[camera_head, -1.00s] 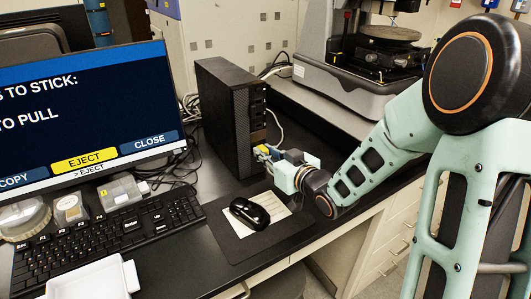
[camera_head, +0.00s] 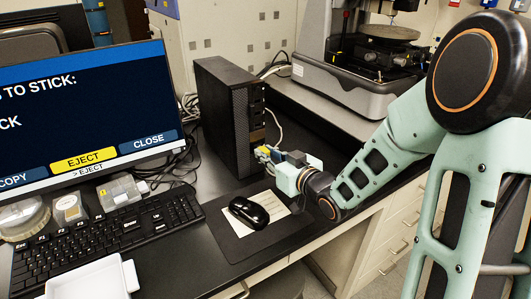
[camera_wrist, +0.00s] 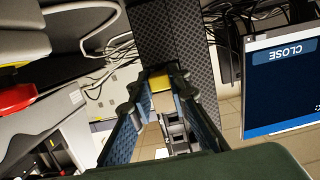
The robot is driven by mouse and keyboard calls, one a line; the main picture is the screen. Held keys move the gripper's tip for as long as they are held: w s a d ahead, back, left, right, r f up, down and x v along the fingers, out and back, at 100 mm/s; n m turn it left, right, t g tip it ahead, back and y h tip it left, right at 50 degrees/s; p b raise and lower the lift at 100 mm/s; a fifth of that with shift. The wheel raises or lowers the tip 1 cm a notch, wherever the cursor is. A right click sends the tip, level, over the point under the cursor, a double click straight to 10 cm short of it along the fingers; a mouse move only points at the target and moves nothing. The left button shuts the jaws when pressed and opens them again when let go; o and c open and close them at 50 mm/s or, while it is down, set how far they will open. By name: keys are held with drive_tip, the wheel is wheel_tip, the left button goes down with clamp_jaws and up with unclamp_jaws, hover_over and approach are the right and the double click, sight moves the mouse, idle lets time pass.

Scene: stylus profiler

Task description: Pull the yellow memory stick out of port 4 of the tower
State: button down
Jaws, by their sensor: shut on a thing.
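The black tower (camera_head: 222,125) stands upright on the desk, right of the monitor. The yellow memory stick (camera_head: 263,151) shows as a small yellow patch at the tower's front face. It also shows in the wrist view (camera_wrist: 160,83), between the tips of my gripper (camera_wrist: 161,76). In the head view my gripper (camera_head: 266,153) is shut on the stick, low in front of the tower. The fingers hide most of the stick and the ports around it. I cannot tell whether the stick's plug is inside port 4 or clear of it.
The monitor (camera_head: 85,105) shows an EJECT button in yellow. A black mouse (camera_head: 249,213) lies on a mat (camera_head: 229,236) below my gripper. A keyboard (camera_head: 110,233) and white tray (camera_head: 90,281) are at lower left. The profiler (camera_head: 350,90) stands behind my arm.

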drive_tip(key=shift+f+v, duration=0.2)
drive_tip(key=shift+v, duration=0.75)
drive_tip(key=shift+f+v, duration=0.15)
drive_tip(key=shift+v, duration=0.8)
drive_tip(key=s+d+r+b, duration=0.1)
drive_tip(key=s+d+r, duration=0.2)
drive_tip(key=s, duration=0.1)
drive_tip(key=shift+s, duration=0.15)
idle(0.5)
idle(0.5)
